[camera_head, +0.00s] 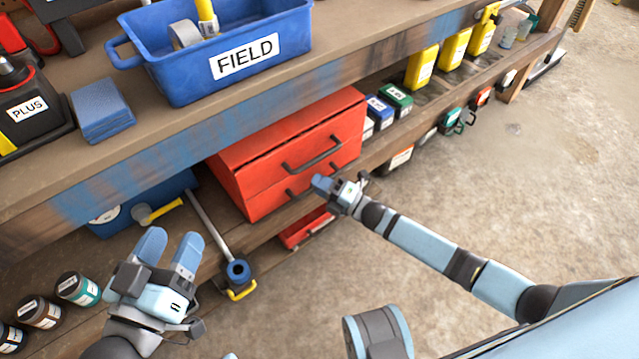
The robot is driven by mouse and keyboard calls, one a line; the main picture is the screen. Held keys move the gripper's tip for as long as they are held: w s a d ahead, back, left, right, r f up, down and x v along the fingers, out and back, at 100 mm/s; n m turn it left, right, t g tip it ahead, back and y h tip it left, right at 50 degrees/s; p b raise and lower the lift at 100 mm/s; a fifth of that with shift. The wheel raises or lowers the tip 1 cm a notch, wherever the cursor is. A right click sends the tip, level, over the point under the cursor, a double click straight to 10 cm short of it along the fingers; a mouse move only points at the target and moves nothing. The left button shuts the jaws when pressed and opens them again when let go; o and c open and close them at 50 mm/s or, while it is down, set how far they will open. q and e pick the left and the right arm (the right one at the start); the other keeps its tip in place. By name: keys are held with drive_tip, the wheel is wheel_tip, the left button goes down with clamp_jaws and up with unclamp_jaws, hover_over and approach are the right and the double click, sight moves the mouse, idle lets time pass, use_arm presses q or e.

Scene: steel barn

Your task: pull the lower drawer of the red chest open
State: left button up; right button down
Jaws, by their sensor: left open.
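The red chest (245,180) stands on the shelf under the workbench, in the middle of the head view. Its upper drawer has a dark bar handle (312,157). The lower drawer's handle (296,192) shows only in part, just left of my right gripper. Both drawers look closed. My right gripper (322,184) is at the lower drawer's front, its fingers overlapping the handle area. I cannot tell whether they touch or grip the handle. My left gripper (168,250) is open and empty, left of and in front of the chest.
The workbench above carries a blue FIELD bin (180,85) and blue cloths (101,108). Small boxes (397,98) stand right of the chest. A metal bar with a blue collar (237,271) lies near my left gripper. A red item (305,228) sits below the shelf. Floor at right is clear.

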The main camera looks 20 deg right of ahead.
use_arm(q)
wheel_tip(320, 180, up, 7)
drive_tip(key=t+p, duration=0.3)
drive_tip(key=p, duration=0.2)
drive_tip(key=shift+a+f+n+g+y+p, duration=0.15)
drive_tip(key=shift+a+f+g+y+p, duration=0.15)
drive_tip(key=shift+f, duration=0.45)
drive_tip(key=shift+a+f+n+g+y+p, duration=0.1)
drive_tip(key=shift+a+f+g+y+p, duration=0.15)
drive_tip(key=shift+f+g, duration=0.4)
drive_tip(key=shift+a+f+n+g+y+p, duration=0.2)
drive_tip(key=shift+a+f, duration=0.15)
drive_tip(key=shift+f, duration=0.55)
use_arm(e)
drive_tip(key=s+d, duration=0.3)
drive_tip(key=s, duration=0.6)
drive_tip(key=s+d, duration=0.3)
drive_tip(key=s, duration=0.5)
drive_tip(key=shift+s+d, duration=0.2)
drive_tip(key=shift+s, duration=0.15)
drive_tip(key=c, duration=1.1)
unclamp_jaws()
drive_tip(key=shift+c, duration=0.2)
